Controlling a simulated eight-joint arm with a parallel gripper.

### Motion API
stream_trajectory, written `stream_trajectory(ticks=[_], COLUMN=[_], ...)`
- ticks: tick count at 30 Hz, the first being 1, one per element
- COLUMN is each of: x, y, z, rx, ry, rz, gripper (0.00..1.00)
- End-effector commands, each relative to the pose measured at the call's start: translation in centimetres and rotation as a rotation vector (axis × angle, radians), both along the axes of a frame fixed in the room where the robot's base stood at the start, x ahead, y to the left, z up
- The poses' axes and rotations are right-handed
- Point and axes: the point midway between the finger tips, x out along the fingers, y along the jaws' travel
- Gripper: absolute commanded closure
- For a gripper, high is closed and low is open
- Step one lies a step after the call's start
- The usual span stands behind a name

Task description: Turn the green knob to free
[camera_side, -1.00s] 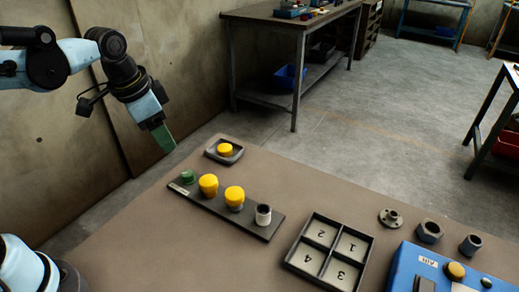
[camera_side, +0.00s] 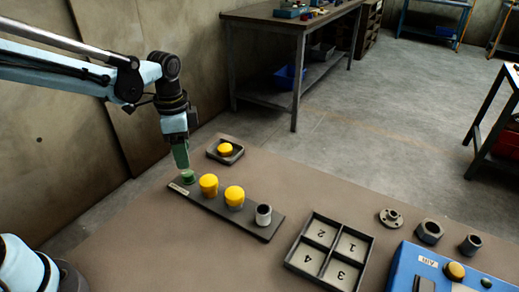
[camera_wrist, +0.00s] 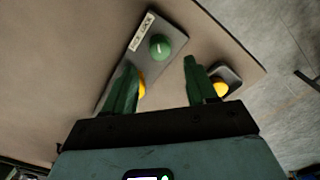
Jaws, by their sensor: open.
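The green knob (camera_side: 188,176) sits at the far left end of a dark strip (camera_side: 257,229) on the table. In the wrist view, the green knob (camera_wrist: 160,46) is round with a short pale mark on top, just beyond the fingertips. A small pale label (camera_wrist: 143,30) lies beside it; its lettering is too small to read surely. My gripper (camera_side: 181,160) points down just above the knob, its green fingers close to it. In the wrist view, my gripper (camera_wrist: 160,66) is open and empty, and the knob shows beyond the gap between its fingers. Contact cannot be told.
Two yellow caps (camera_side: 208,185) (camera_side: 234,196) and a pale-sided cylinder (camera_side: 263,214) stand along the strip. A small tray (camera_side: 211,153) holds a yellow piece (camera_side: 225,149). A numbered tray (camera_side: 296,265), metal fittings (camera_side: 429,232) and a blue box (camera_side: 405,270) are right.

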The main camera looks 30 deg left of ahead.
Motion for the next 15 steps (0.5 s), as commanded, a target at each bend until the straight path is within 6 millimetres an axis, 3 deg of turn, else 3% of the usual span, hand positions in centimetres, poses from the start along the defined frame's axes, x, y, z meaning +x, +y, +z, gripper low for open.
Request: stream_trajectory(ticks=[6, 15], x=[0.0, 0.0], y=[0.0, 0.0], z=[-3.4, -5.9], rx=[0.001, 0.000], ry=[-0.001, -0.001], rz=[0.001, 0.001], gripper=[0.43, 0.43])
